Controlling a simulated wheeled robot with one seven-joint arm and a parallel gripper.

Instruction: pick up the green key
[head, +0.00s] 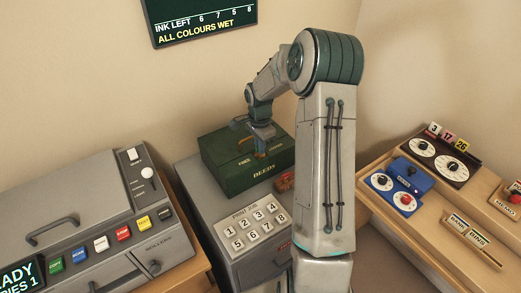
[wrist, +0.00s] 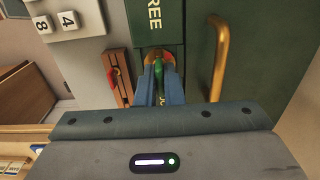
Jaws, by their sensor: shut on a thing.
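My gripper (wrist: 160,82) is at the green deeds box (head: 222,158), with its blue fingers pointing at the box's face in the wrist view. The fingers are shut on the green key (wrist: 159,67), which shows as a narrow green piece between them. A red and brass-coloured round part shows just beyond the fingertips; whether the key still touches it I cannot tell. In the head view my gripper (head: 262,148) is over the box top, and the key is too small to make out there.
A brass handle (wrist: 218,58) stands close right of my fingers in the wrist view. A wooden block (wrist: 116,78) with a red piece lies to their left. The numbered key panel (head: 252,226) is in front of the box. Dials (head: 403,187) stand on the right desk.

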